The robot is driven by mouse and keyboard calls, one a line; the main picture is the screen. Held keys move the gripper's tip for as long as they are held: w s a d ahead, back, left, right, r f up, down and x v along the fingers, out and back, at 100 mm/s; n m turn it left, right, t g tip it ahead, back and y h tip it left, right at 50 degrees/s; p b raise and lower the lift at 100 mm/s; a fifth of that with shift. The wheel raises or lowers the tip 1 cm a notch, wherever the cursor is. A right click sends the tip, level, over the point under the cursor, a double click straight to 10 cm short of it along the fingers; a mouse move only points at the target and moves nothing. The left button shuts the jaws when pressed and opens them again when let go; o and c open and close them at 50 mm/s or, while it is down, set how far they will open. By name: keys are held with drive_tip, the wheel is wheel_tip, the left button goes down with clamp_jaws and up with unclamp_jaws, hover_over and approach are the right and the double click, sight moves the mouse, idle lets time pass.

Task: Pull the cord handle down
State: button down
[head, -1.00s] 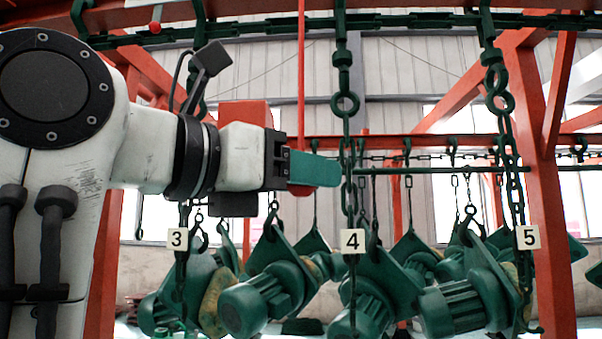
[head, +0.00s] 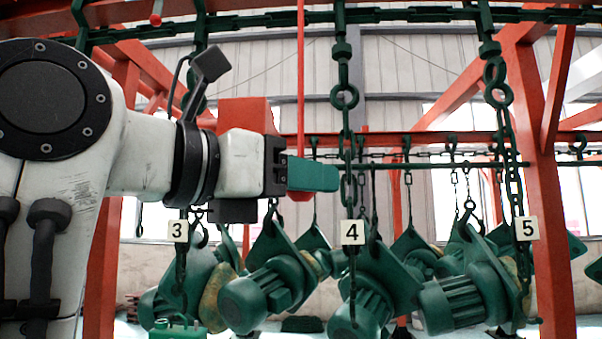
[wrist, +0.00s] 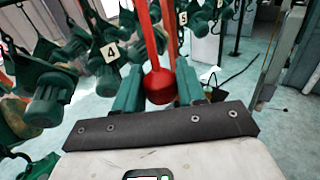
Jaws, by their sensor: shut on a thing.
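The red cord (head: 301,80) hangs down from the top of the head view to my gripper (head: 312,175). Its red handle shows only as a small tip (head: 301,196) below the teal fingers in that view. In the wrist view the rounded red handle (wrist: 160,87) sits between the two teal fingers of my gripper (wrist: 160,92). The fingers are shut on it. The cord runs up from the handle in the wrist view. Part of the handle is hidden by the fingers.
Green hoists hang on chains behind, with number plates 3 (head: 178,232), 4 (head: 352,232) and 5 (head: 527,229). The chain with plate 4 hangs just right of my fingertips. A second red knob (head: 155,19) hangs at the upper left. A red post (head: 548,200) stands at the right.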

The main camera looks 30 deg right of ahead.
wheel_tip(320, 180, down, 2)
drive_tip(key=shift+f+b, duration=0.1)
drive_tip(key=shift+b, duration=0.3)
drive_tip(key=c, duration=0.8)
unclamp_jaws()
drive_tip(key=shift+o, duration=0.2)
drive_tip(key=shift+a, duration=0.1)
drive_tip(key=s+a+b, duration=0.1)
drive_tip(key=a+b, duration=0.1)
drive_tip(key=a, duration=0.8)
drive_tip(key=shift+s+a, duration=0.3)
